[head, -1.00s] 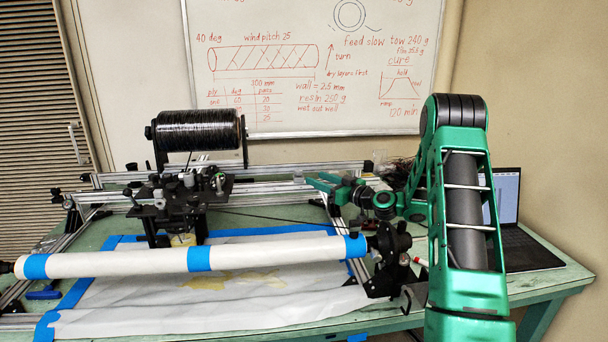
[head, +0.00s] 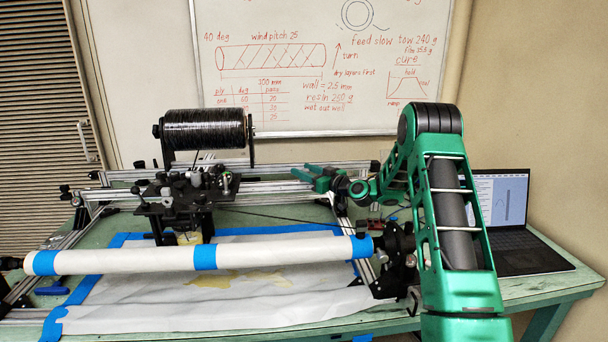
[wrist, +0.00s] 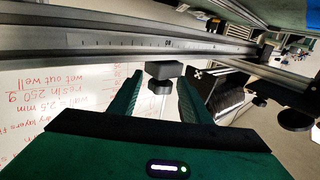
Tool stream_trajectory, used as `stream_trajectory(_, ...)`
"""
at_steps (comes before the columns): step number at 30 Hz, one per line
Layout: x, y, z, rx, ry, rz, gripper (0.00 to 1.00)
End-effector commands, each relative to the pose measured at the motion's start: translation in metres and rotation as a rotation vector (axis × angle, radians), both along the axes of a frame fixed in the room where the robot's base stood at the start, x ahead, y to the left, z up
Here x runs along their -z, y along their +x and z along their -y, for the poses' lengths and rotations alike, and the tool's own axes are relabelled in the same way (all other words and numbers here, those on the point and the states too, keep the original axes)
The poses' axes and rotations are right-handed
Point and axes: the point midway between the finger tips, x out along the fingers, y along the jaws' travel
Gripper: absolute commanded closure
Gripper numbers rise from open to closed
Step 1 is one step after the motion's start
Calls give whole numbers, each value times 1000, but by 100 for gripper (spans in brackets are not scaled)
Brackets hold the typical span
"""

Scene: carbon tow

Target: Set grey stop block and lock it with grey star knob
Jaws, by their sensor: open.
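The grey stop block (wrist: 164,70) shows in the wrist view as a small dark grey block just past my fingertips. The star knob (wrist: 159,88) appears as a darker round piece against it, on the side toward my gripper. A metal rail with scale marks (wrist: 110,42) runs across close beyond the block; I cannot tell whether they touch. My gripper (wrist: 158,84) is open, with one green finger on each side of the knob and nothing clamped. In the head view my gripper (head: 318,178) is at the rear rails, right of the carriage; the block is too small to make out there.
A black carriage (head: 180,200) and a tow spool (head: 207,135) stand left of my gripper. A white mandrel with blue tape (head: 130,259) lies across the front. A laptop (head: 510,225) sits at the right. Rails (head: 275,187) border the gripper closely.

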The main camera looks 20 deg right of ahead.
Motion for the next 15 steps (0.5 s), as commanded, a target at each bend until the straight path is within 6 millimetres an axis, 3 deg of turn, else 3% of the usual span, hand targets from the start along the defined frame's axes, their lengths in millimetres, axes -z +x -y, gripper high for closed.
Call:
stream_trajectory(3,0,0,0,0,0,0,58)
stream_trajectory(8,0,0,0,0,0,0,97)
stream_trajectory(15,0,0,0,9,0,0,97)
